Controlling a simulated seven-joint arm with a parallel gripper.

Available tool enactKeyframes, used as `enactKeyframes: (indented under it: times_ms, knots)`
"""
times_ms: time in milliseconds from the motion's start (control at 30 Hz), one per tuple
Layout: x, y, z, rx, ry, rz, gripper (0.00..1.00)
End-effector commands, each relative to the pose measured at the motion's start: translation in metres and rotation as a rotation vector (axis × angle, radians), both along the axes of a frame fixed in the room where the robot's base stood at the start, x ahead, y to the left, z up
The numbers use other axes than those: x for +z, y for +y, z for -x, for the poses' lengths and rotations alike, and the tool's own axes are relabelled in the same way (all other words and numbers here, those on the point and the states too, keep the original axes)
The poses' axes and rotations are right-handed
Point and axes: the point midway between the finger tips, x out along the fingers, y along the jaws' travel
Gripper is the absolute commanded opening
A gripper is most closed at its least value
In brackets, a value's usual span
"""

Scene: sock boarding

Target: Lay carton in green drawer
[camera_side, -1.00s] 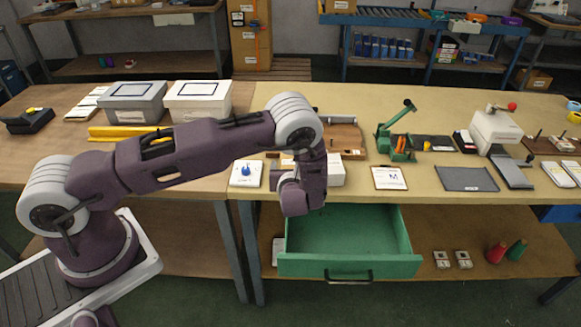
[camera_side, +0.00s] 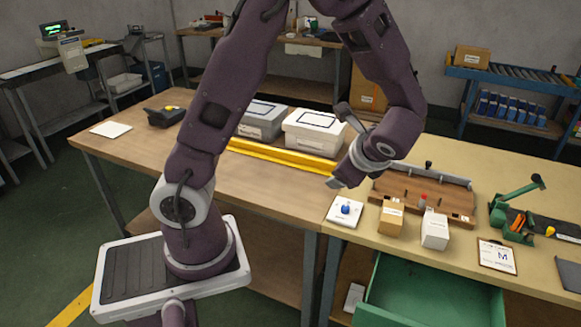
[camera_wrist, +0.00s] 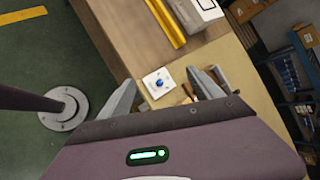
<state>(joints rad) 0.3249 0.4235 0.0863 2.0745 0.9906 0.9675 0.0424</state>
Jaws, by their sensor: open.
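A small brown carton (camera_side: 391,217) stands on the tan bench in front of a wooden board. A white box (camera_side: 435,230) stands just right of it; the task's word "carton" does not say which one is meant. The green drawer (camera_side: 432,295) is pulled out below the bench edge; its visible inside is empty, and its near part is cut off by the frame. My gripper (camera_side: 340,148) is open and empty, above the bench left of the brown carton. The wrist view shows its spread fingers (camera_wrist: 163,80), with the cartons mostly hidden behind the right finger.
A white plate with a blue knob (camera_side: 345,211) lies left of the brown carton. A wooden board (camera_side: 425,196), a clipboard (camera_side: 497,256) and a green hand tool (camera_side: 515,200) are nearby.

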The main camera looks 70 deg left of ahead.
Motion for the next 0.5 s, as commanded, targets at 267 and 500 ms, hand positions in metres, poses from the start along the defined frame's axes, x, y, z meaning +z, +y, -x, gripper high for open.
enactKeyframes:
  times_ms: [267,500]
  knots:
    - [0.088,-0.063,0.135,0.585,-0.462,0.689,0.74]
    - [0.110,-0.108,0.172,0.743,-0.653,1.005,0.78]
